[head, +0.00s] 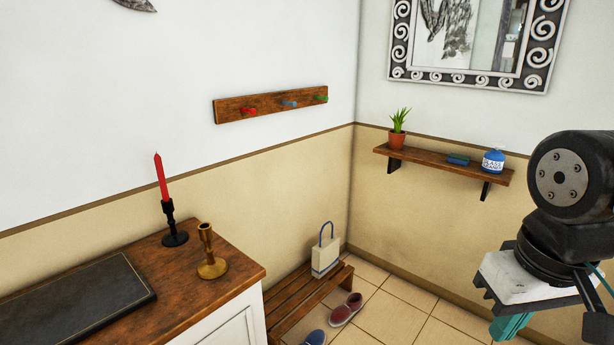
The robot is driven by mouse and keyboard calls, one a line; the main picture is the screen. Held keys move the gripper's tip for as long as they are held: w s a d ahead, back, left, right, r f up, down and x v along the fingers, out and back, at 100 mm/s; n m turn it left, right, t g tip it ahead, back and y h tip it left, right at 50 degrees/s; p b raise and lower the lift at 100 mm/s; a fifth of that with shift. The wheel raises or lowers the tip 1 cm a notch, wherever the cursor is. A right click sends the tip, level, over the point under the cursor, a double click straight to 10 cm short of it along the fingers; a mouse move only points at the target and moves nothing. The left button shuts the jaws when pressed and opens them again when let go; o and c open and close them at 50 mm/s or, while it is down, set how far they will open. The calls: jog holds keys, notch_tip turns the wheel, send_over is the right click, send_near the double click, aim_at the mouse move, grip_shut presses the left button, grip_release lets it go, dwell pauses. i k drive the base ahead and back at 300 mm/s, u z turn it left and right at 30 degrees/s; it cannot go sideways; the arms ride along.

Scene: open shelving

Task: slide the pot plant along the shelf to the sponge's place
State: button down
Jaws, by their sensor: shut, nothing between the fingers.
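The pot plant (397,139), a green spiky plant in a terracotta pot, stands upright at the left end of the wooden wall shelf (430,159). The sponge, a small dark blue block (458,160), lies flat on the shelf to the right of the plant, with bare shelf between them. My gripper (510,328) is at the lower right, well apart from the shelf in the picture and nearer to the camera.
A framed mirror (437,76) hangs above the shelf. At left, a cabinet (235,272) carries a red candle (162,178) and a brass candlestick (211,262). A slatted bench (295,304) holds a bag (326,260).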

aim_at(397, 137)
jog(key=i, duration=0.65)
jog(key=z, duration=1.4)
jog(key=i, duration=1.8)
jog(key=u, duration=1.75)
jog(key=i, duration=1)
